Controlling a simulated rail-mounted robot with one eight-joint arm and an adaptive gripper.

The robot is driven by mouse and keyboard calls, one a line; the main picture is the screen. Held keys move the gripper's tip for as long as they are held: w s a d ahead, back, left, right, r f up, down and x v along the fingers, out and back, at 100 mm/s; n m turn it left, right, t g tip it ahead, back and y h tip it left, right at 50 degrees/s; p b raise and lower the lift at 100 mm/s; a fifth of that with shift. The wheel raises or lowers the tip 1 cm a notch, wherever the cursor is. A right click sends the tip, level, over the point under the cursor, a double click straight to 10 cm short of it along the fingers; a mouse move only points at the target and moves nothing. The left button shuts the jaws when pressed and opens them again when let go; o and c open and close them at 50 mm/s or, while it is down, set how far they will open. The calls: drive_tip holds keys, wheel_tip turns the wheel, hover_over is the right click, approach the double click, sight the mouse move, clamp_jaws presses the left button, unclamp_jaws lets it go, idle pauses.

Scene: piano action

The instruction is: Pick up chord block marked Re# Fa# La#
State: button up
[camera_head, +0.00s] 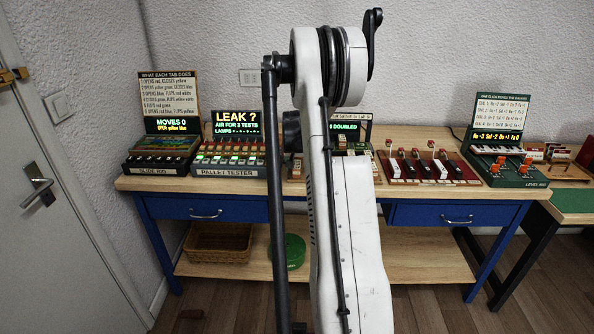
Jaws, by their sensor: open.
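No block can be read as Re# Fa# La# in this view. Small blocks with pale labels stand on a wooden rack (566,172) at the far right, too small to read. My own white arm rises through the middle and hides part of the bench behind it. I do not make out my gripper's fingers.
A wooden bench (395,187) with blue drawers carries a slide box (160,163), a pallet tester (229,172), a red-based key model (427,168) and a green level box (505,172). A green table (573,204) adjoins at right. A basket (218,243) sits on the lower shelf.

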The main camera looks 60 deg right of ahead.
drive_tip(key=shift+c, duration=0.5)
clamp_jaws()
